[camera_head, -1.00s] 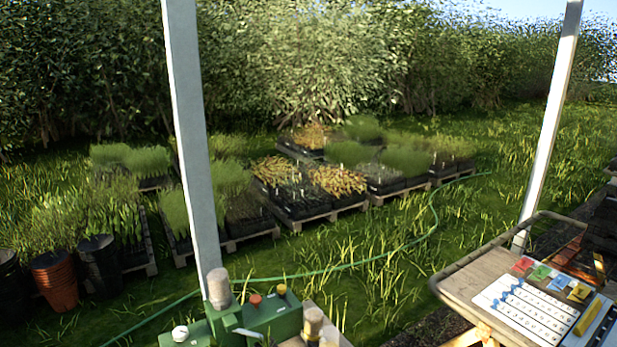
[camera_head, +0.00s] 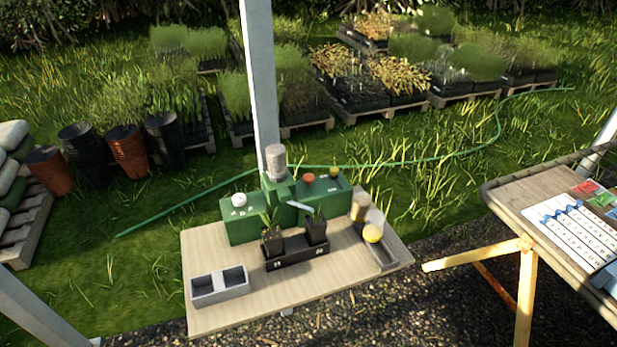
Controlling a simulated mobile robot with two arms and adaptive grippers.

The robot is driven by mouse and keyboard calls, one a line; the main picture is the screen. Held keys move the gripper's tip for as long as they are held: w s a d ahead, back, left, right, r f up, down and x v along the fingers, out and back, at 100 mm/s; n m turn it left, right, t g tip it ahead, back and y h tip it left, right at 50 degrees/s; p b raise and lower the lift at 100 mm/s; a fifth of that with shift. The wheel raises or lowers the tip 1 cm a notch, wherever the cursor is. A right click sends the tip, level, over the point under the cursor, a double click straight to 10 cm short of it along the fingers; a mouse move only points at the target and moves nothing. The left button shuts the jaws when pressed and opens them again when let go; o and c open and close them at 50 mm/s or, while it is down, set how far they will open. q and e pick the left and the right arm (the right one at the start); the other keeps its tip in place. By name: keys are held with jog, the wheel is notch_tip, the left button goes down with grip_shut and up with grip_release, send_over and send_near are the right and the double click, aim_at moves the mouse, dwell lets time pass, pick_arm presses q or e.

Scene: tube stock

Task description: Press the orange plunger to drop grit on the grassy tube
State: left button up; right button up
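A green machine (camera_head: 243,228) stands at the back of a small wooden bench (camera_head: 215,312) in the middle of the view. It has a white knob (camera_head: 239,198) on the left, a grey-beige cylinder (camera_head: 275,158) in the middle, an orange plunger (camera_head: 308,178) right of that and a yellow knob (camera_head: 335,171) at the right. In front, a black tray (camera_head: 295,252) holds two dark square tubes with grassy leaves, the left tube (camera_head: 272,244) and the right tube (camera_head: 316,230). Neither of my grippers is in view.
A grey two-cell tray (camera_head: 220,286) sits at the bench's front left. A beige-topped container (camera_head: 372,233) stands at its right. A wooden table (camera_head: 505,190) with a white chart stands farther right. A white post (camera_head: 259,80) rises behind the machine.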

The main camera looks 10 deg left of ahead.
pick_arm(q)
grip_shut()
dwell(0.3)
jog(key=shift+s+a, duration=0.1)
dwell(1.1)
